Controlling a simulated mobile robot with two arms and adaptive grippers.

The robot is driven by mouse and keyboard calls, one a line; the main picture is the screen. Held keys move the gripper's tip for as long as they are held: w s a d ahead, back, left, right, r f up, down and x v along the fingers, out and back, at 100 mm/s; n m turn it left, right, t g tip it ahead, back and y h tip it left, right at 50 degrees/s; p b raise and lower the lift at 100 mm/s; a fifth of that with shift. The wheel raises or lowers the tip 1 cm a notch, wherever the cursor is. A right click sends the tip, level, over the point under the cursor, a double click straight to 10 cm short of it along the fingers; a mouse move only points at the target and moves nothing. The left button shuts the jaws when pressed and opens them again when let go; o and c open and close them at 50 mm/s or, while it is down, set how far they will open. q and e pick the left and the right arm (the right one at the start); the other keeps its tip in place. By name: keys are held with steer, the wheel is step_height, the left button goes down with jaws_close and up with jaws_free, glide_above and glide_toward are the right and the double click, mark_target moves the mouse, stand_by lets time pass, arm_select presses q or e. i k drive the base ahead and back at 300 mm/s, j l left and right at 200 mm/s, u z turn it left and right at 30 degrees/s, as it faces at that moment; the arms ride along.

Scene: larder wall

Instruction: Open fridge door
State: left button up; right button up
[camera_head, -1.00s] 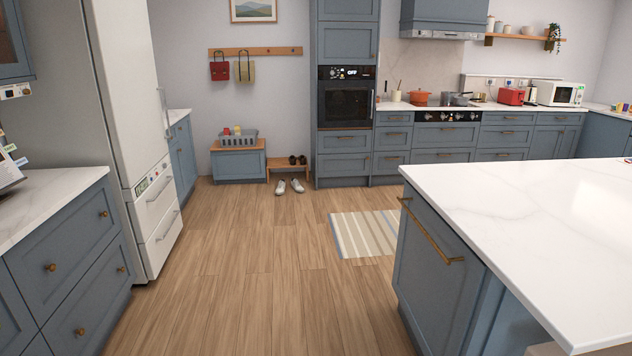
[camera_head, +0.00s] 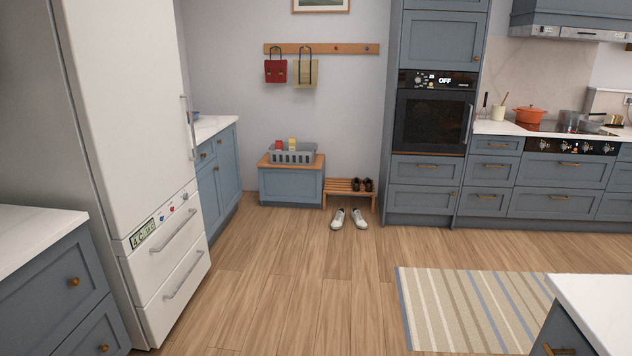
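The tall white fridge (camera_head: 130,110) stands at the left. Its large upper door looks shut, with a vertical metal handle (camera_head: 189,127) on the door's right edge. Below it are a small control panel (camera_head: 160,222) and two drawers with slanting bar handles, the upper drawer handle (camera_head: 175,230) and the lower drawer handle (camera_head: 185,275). Both drawers look shut. Neither of my grippers is in view.
Blue counter units (camera_head: 55,290) stand on the near side of the fridge. A white-topped island (camera_head: 590,305) is at lower right. A striped rug (camera_head: 460,310) lies on the floor. White shoes (camera_head: 348,219) lie by a low bench (camera_head: 349,191). The wooden floor (camera_head: 290,290) before the fridge is clear.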

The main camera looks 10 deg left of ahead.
mark_target(121, 57)
steer(key=i+u, duration=0.15)
steer(key=i, duration=0.45)
steer(key=i+u, duration=0.15)
steer(key=i, duration=0.5)
steer(key=i+l+u, duration=0.15)
steer(key=i, duration=0.45)
steer(key=i+l+u, duration=0.15)
steer(key=i, duration=0.45)
steer(key=l, duration=0.05)
